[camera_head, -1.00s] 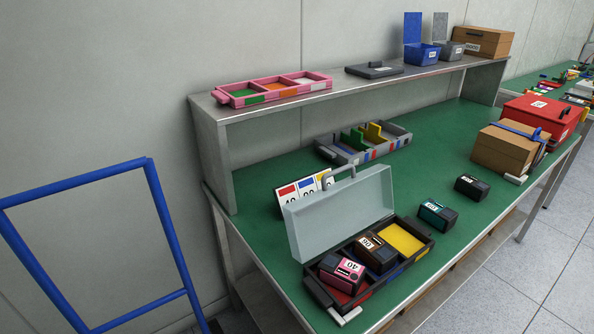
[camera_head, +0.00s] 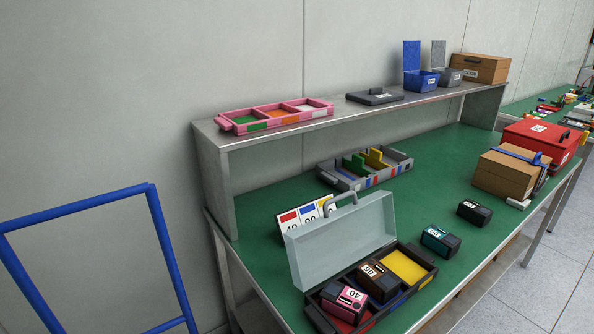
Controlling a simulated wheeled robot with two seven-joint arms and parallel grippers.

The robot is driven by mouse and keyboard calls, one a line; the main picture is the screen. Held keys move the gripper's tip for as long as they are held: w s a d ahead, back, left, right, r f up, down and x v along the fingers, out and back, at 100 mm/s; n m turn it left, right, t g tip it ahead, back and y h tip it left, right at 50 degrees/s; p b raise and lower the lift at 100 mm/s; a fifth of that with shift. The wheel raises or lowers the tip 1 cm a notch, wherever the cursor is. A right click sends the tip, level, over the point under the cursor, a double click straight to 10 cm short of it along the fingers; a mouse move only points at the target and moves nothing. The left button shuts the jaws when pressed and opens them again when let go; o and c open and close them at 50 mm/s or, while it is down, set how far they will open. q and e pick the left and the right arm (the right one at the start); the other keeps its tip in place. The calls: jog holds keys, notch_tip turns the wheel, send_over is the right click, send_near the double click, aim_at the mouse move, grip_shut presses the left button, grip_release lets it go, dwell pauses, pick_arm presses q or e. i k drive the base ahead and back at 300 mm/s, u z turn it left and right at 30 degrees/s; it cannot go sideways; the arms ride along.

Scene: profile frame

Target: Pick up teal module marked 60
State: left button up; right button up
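The teal module (camera_head: 440,240) stands on the green table top (camera_head: 273,258), right of an open case. Its body is dark with a teal panel and a small white label, too small for me to read surely. Nothing touches it. A similar dark module (camera_head: 474,213) stands behind it to the right. The open case (camera_head: 430,270) has a raised translucent lid (camera_head: 342,240). It holds a pink module (camera_head: 343,302) marked 40, a brown module (camera_head: 376,281) and an empty yellow compartment (camera_head: 405,266). Neither of my grippers is in view.
A card with coloured patches (camera_head: 303,214) stands behind the case. A grey divided tray (camera_head: 364,170), a cardboard box (camera_head: 505,173) and a red case (camera_head: 541,141) are further back. A raised shelf (camera_head: 345,105) carries more containers. A blue frame (camera_head: 83,205) stands at left.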

aim_at(444, 244)
jog(key=z, duration=2.65)
jog(key=i, duration=3.15)
jog(key=u, duration=2.85)
